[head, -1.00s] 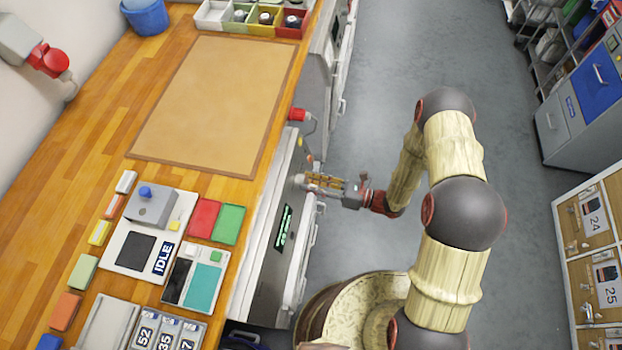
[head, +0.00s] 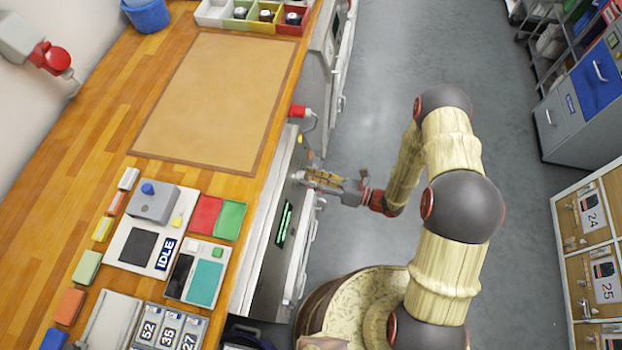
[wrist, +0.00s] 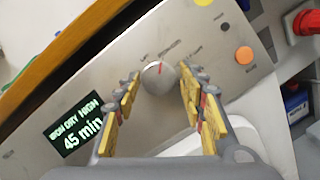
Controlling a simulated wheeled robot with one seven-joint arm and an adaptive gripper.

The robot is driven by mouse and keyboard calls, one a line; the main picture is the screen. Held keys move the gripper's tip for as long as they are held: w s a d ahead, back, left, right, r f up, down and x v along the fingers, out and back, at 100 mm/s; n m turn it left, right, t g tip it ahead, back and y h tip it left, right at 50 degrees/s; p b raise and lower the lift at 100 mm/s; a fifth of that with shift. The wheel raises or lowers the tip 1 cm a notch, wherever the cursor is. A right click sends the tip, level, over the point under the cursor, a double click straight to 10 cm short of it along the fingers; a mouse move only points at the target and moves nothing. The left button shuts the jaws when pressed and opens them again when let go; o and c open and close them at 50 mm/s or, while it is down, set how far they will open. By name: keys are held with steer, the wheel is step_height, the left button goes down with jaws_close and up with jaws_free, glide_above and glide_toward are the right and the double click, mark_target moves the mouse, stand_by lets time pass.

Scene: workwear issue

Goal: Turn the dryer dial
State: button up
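The dryer's dial (wrist: 158,77) is a round silver knob with a red pointer line, on the slanted grey control panel (wrist: 215,50). The pointer is near upright in the wrist view, toward the printed labels, which are too small to read surely. The display (wrist: 76,133) reads a dry, high setting and 45 min. My gripper (wrist: 161,80) is open, with one yellow-padded finger on each side of the dial. Narrow gaps seem to show beside the knob; I cannot tell whether a pad touches. In the head view my gripper (head: 306,178) is at the panel's front, largely covering the dial.
An orange button (wrist: 244,55) and a yellow button (wrist: 203,2) are on the panel near the dial. The wooden counter (head: 105,130) lies left of the dryer. The grey floor (head: 385,45) behind my arm is clear.

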steer(key=shift+o, duration=1.2)
steer(key=shift+d, duration=0.1)
steer(key=v, duration=1.2)
